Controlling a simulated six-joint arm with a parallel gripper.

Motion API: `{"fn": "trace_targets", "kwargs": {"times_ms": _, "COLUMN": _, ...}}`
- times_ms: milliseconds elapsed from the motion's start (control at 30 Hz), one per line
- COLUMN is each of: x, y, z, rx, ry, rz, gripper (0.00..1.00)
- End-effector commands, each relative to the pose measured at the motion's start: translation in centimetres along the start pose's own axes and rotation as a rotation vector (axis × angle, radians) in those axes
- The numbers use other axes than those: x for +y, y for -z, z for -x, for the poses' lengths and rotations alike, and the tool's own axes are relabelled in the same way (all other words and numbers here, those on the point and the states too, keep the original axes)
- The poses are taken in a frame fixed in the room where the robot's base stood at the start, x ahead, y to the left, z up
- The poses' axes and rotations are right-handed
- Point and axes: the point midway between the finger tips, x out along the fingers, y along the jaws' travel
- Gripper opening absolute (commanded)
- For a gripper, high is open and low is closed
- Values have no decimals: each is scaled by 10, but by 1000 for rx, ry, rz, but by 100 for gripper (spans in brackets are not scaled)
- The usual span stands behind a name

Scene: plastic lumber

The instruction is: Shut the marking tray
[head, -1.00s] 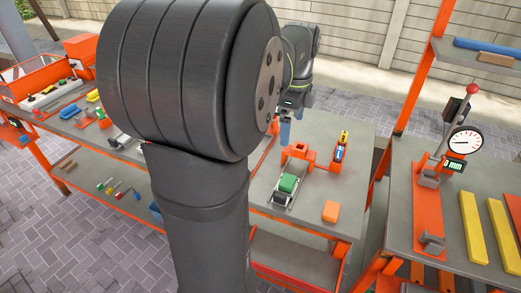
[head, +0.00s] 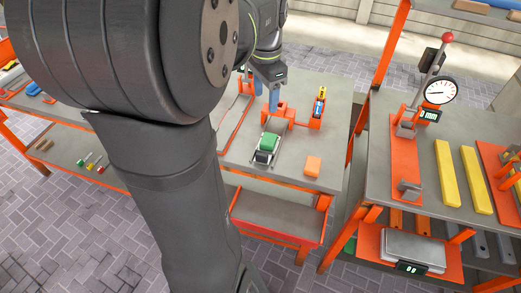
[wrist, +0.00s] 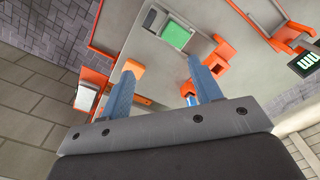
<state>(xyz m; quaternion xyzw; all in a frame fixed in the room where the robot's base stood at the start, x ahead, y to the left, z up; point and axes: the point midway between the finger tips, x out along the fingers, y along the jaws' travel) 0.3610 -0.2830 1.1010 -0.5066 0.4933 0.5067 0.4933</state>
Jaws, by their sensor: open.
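The marking tray appears to be the small grey metal slide (head: 262,158) on the bench, in front of an orange fixture (head: 276,112). A green block (head: 269,141) sits on it. In the wrist view, the grey slide (wrist: 153,20) and green block (wrist: 176,35) lie beyond the fingertips, near the top. My gripper (head: 273,101) is over the bench by the orange fixture, behind the green block in the head view. In the wrist view my gripper (wrist: 160,66) has its two blue fingers apart with nothing between them. Contact with the fixture cannot be told.
A loose orange block (head: 313,166) lies right of the slide. An orange holder (head: 314,120) with a blue and yellow item stands behind it. A dial press (head: 433,98) and yellow bars (head: 449,177) are on the right bench. An orange-edged lower shelf (head: 272,216) sits below.

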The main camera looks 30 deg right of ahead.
Motion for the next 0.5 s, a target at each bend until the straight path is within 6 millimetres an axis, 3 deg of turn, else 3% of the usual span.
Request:
{"fn": "trace_targets", "kwargs": {"times_ms": 300, "x": 15, "y": -16, "z": -19, "rx": -1, "ry": -1, "rz": 582, "gripper": 58}}
{"fn": "trace_targets", "kwargs": {"times_ms": 500, "x": 18, "y": -20, "z": -25, "rx": 0, "ry": 0, "rz": 744, "gripper": 58}}
